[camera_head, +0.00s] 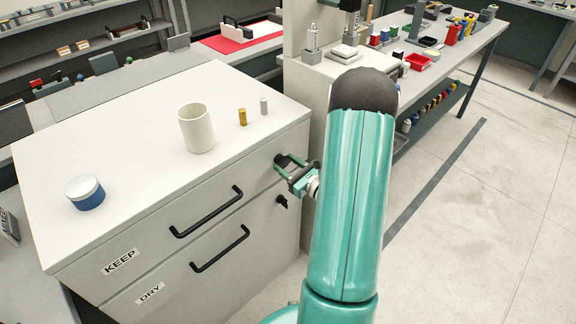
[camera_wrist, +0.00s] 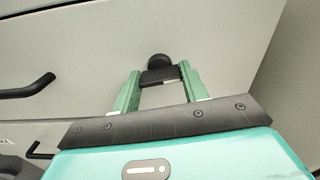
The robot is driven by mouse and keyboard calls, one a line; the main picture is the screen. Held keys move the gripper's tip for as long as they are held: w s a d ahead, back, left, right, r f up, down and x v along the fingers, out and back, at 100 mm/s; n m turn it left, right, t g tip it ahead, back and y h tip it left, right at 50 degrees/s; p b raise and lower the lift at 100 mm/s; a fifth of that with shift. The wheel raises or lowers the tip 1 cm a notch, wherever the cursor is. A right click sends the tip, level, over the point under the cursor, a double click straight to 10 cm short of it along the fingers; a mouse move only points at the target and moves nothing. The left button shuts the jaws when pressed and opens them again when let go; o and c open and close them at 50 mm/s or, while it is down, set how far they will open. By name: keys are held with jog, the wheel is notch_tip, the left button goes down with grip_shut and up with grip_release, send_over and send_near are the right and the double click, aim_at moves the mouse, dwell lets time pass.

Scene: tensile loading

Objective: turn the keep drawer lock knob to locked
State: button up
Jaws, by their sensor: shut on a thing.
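The keep drawer (camera_head: 225,200) is the upper drawer of a grey cabinet, with a KEEP label and a black bar handle (camera_head: 207,212). It is closed. My gripper (camera_head: 284,165) is at the upper right of this drawer front. In the wrist view my gripper (camera_wrist: 158,78) has its two green fingers shut on the black lock knob. The round top of the lock knob (camera_wrist: 159,60) shows just past the fingertips.
The DRY drawer (camera_head: 190,280) below has its own handle and a black knob (camera_head: 281,201). On the cabinet top stand a white cup (camera_head: 195,128), a blue tin with a pale lid (camera_head: 85,193) and two small cylinders (camera_head: 242,117). The floor at right is clear.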

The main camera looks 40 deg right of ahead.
jog(key=shift+n, duration=8.2)
jog(key=o, duration=1)
